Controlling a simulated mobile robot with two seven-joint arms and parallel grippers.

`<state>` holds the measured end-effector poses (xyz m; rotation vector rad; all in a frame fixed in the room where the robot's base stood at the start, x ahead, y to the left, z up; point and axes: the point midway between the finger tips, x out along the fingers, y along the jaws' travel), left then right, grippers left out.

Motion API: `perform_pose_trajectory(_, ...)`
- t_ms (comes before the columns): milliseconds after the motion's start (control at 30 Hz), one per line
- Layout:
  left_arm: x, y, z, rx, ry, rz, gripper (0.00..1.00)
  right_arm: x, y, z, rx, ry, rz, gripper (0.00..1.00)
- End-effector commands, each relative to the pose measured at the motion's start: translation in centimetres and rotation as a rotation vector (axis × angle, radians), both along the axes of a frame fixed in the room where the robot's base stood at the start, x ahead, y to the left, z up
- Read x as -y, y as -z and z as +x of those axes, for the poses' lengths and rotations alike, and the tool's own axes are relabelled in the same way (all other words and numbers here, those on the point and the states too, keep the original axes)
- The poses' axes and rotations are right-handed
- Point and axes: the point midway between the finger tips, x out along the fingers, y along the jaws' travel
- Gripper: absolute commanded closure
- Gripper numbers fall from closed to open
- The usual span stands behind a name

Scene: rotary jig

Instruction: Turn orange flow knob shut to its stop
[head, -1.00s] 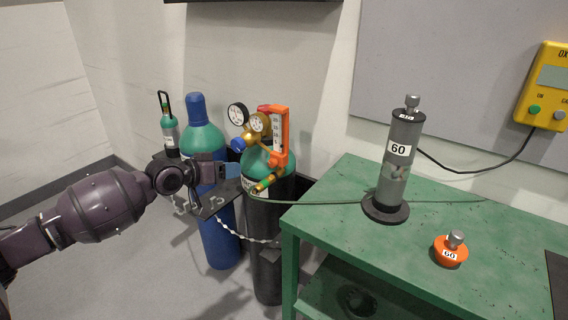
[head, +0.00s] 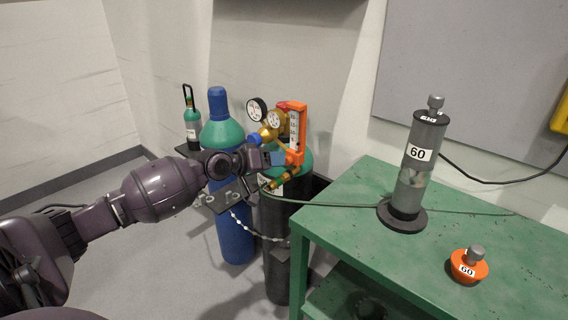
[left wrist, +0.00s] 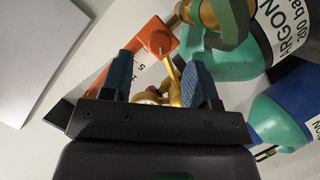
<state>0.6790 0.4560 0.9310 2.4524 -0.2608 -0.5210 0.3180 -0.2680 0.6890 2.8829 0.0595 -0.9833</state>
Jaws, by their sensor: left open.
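The orange flowmeter (head: 299,118) with its clear scale stands on the regulator of the green-topped black cylinder. Its lower orange part (head: 295,157) is just ahead of my left gripper (head: 277,158); I cannot make out a separate knob there. In the left wrist view, the orange body (left wrist: 150,42) lies beyond and partly between the two blue-padded fingers. My left gripper (left wrist: 161,73) is open, and a brass stem (left wrist: 172,65) shows between the fingers. No grip on the orange part shows. My right gripper is out of view.
Two round gauges (head: 257,109) and brass fittings sit beside the flowmeter. A blue cylinder (head: 236,235) stands left of the black cylinder (head: 276,245). A green bench (head: 345,215) on the right carries a grey column (head: 411,170) and an orange-based part (head: 468,266). A hose runs across to the bench.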

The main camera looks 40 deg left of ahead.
Motion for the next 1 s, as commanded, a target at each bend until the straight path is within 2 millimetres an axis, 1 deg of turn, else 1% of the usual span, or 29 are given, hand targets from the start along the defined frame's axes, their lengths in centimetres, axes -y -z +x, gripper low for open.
perform_pose_trajectory(33,0.3,0.5,0.7,-0.001,0.0,-0.002,0.46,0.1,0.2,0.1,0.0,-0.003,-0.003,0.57)
perform_pose_trajectory(100,0.6,0.7,1.5,-0.002,0.001,-0.001,0.46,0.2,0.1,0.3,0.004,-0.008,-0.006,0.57)
perform_pose_trajectory(300,1.0,1.2,3.1,-0.002,0.0,0.0,0.46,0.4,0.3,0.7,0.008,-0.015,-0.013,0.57)
perform_pose_trajectory(467,1.2,1.3,3.6,-0.001,0.0,0.0,0.46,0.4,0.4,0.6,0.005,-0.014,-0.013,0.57)
perform_pose_trajectory(733,1.3,1.2,3.7,0.0,0.0,0.001,0.46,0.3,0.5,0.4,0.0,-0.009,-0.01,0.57)
perform_pose_trajectory(1000,1.2,1.3,3.7,0.0,0.0,0.001,0.87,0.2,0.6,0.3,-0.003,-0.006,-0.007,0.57)
